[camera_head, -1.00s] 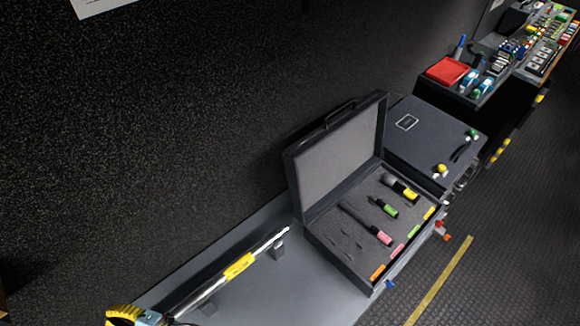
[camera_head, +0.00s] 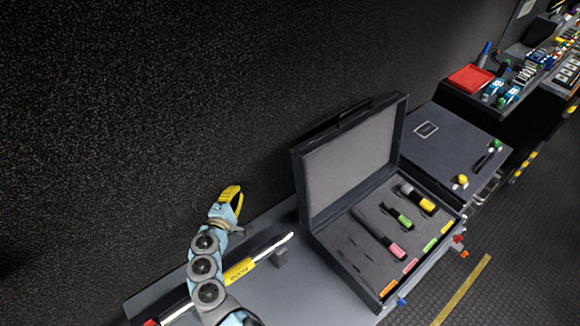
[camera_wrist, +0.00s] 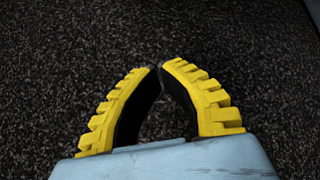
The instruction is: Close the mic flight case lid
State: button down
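The mic flight case stands open on the grey counter (camera_head: 300,295), its lid (camera_head: 350,165) raised and leaning back toward the dark wall. The case base (camera_head: 345,262) has a dark foam insert holding yellow-, green- and pink-banded microphones (camera_head: 380,235), plus empty slots. Coloured labels run along its front edge. My gripper (camera_head: 231,192) is raised at the left, clear of the case, in front of the wall. In the wrist view its yellow fingers (camera_wrist: 160,67) meet at the tips with nothing between them; only speckled dark wall shows behind.
A silver pole with a yellow label (camera_head: 240,270) lies on brackets on the counter below my arm. A closed dark case (camera_head: 450,145) with yellow and green knobs stands right of the mic case. A red tray (camera_head: 470,78) is farther back.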

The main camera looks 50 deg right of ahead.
jog(key=s+d+r+m+g+h+p, duration=0.1)
jog(key=s+d+r+m+g, duration=0.1)
jog(key=d, duration=0.5)
jog(key=s+d+r+m+g+h, duration=0.1)
jog(key=s+d+r+m+g, duration=0.1)
jog(key=d, duration=0.6)
jog(key=shift+s+r+m+g+h+p, duration=0.3)
jog(key=shift+s+r+g+h+p, duration=0.15)
jog(key=shift+s+r, duration=0.95)
jog(key=shift+d+f, duration=0.1)
jog(key=shift+s, duration=0.2)
